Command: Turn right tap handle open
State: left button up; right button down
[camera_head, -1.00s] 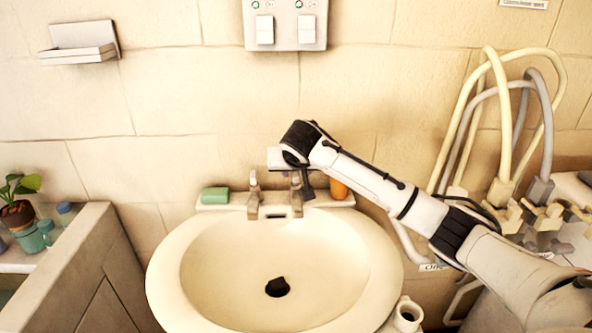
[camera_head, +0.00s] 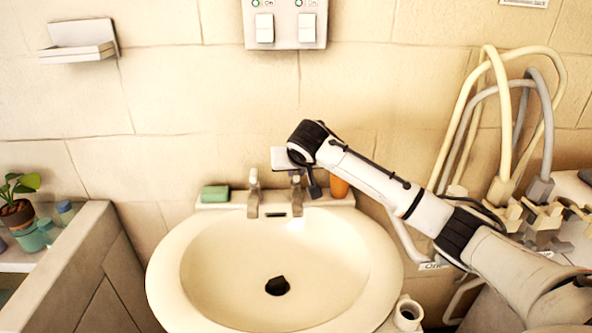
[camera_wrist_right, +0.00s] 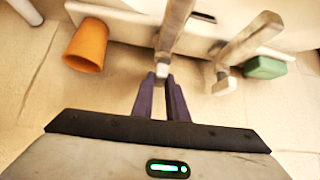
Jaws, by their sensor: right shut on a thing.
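The washbasin (camera_head: 176,262) has two metal taps at its back ledge. The right tap (camera_head: 297,204) stands partly hidden under my right gripper. In the right wrist view the right tap (camera_wrist_right: 175,28) points toward me, and my right gripper (camera_wrist_right: 163,82) has its two dark fingers closed on its small pale handle (camera_wrist_right: 162,69). The left tap (camera_head: 254,193) stands apart from the gripper; it also shows in the right wrist view (camera_wrist_right: 245,42). My left gripper is not in view.
A green soap (camera_head: 215,194) lies on the ledge at left. An orange cup (camera_head: 339,188) stands close to the right of the right tap. Hoses (camera_head: 505,110) hang at the right. A switch panel (camera_head: 285,24) is on the wall above. The bowl is empty.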

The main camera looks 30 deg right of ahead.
jog(key=n+y, duration=0.1)
jog(key=n, duration=0.1)
jog(key=n+y, duration=0.2)
jog(key=d+n+t+y, duration=0.1)
jog(key=n+y, duration=0.1)
jog(key=shift+n, duration=0.3)
jog(key=n+y, duration=0.2)
jog(key=n, duration=0.1)
jog(key=shift+d+g+y, duration=0.15)
jog(key=shift+g+y, duration=0.15)
jog(key=shift+g, duration=0.1)
jog(key=shift+d+n+g+y, duration=0.1)
jog(key=shift+n+g+y, duration=0.3)
jog(key=shift+n+y, duration=0.7)
jog(key=shift+n+b, duration=0.3)
jog(key=shift+n, duration=0.2)
jog(key=c, duration=1.7)
grip_release()
jog(key=shift+c, duration=0.2)
jog(key=b+v, duration=0.1)
jog(key=v, duration=0.9)
jog(key=shift+r, duration=0.3)
